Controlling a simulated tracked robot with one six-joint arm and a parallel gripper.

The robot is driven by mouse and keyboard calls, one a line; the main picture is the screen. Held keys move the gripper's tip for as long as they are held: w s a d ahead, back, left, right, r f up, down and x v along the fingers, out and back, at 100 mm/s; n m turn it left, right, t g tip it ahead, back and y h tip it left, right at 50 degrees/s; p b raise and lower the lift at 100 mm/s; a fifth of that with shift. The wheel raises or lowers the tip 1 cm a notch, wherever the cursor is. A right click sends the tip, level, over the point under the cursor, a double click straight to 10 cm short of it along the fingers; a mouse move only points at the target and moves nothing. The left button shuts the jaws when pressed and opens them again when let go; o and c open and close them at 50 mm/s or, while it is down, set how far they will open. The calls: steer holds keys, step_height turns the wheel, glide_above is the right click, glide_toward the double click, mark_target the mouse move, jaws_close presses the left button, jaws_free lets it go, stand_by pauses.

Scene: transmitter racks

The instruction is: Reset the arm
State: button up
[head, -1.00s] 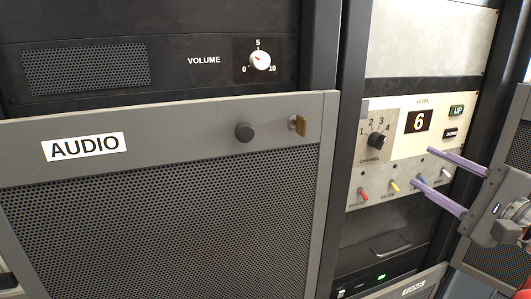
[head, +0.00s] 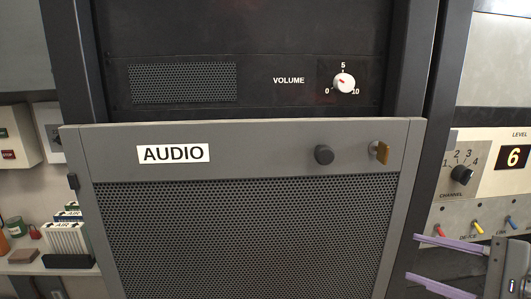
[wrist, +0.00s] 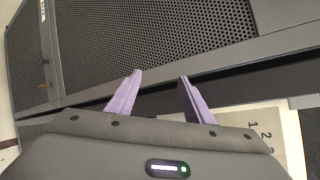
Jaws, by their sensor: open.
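My gripper (head: 446,262) shows at the lower right of the head view. Its two purple fingers point left, apart, with nothing between them. They are in front of the dark rack frame beside the AUDIO door. In the wrist view, my gripper (wrist: 158,88) shows both purple fingers spread and empty, pointing toward the perforated AUDIO door (wrist: 185,35) and the dark frame by it. In the head view the grey AUDIO door (head: 250,138) fills the middle, with a dark knob (head: 324,154) and a brass latch or key (head: 380,152).
A VOLUME dial (head: 344,83) sits above the door. A LEVEL panel (head: 470,185) reading 6, with a channel knob (head: 462,174) and coloured toggles, is at the right, close to my gripper. A shelf (head: 40,266) with small items stands at the left.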

steer(key=s+a+f+n+g, duration=0.8)
steer(key=s+a+f+g, duration=0.4)
steer(key=a+f, duration=0.4)
steer(key=w+r+n+t+h, duration=0.3)
steer(key=w+n+t+h, duration=0.2)
steer(key=n, duration=0.4)
steer(key=w+h, duration=0.1)
steer(key=h, duration=0.1)
steer(key=shift+r+n+h, duration=0.25)
steer(key=shift+n+h, duration=0.05)
steer(key=shift+n, duration=0.1)
steer(key=shift+d, duration=0.1)
